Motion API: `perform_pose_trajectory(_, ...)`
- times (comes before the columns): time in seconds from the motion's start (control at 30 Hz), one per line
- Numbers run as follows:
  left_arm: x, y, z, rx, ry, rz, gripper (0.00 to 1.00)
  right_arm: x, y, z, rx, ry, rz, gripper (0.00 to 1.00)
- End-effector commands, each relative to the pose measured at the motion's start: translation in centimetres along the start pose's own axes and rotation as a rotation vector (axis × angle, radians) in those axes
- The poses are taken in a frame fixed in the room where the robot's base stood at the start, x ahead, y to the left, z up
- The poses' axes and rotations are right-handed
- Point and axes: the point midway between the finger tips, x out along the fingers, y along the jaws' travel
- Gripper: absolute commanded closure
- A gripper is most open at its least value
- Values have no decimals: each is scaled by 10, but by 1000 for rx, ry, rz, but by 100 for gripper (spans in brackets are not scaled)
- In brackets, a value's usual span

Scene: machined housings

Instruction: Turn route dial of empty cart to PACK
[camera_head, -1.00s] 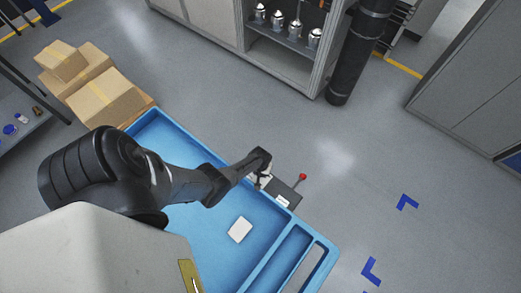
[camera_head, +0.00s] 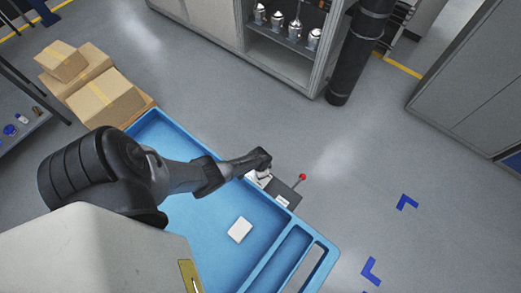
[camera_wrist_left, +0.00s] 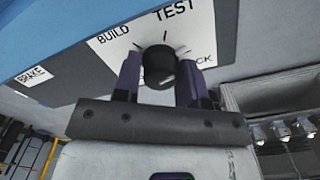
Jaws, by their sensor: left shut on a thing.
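The blue cart (camera_head: 190,222) fills the lower middle of the head view, with a grey control panel on its far right side. In the left wrist view the route dial (camera_wrist_left: 159,66) is a round black knob on a white plate (camera_wrist_left: 112,56). BUILD and TEST are readable there; a third word ending in "CK" is partly hidden. My left gripper (camera_wrist_left: 158,76) is shut on the dial, one finger on each side. In the head view the left gripper (camera_head: 263,172) is at the panel and hides the dial. The dial's pointer direction is unclear. My right gripper is not in view.
A red-knobbed lever (camera_head: 302,177) sticks out beside the panel; a BRAKE label (camera_wrist_left: 33,76) is on it. A white flat block (camera_head: 240,230) lies in the cart. Cardboard boxes (camera_head: 105,97) stand at left. A black cylinder (camera_head: 357,50) stands behind.

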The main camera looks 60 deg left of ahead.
Motion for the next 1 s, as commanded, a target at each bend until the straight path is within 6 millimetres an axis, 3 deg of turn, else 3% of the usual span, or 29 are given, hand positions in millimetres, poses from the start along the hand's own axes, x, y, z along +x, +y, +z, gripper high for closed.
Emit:
perform_pose_trajectory(0.4,1,-1,1,204,-2,-1,85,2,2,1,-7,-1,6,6)
perform_pose_trajectory(1.0,1,0,1,245,-2,-1,85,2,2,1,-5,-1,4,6)
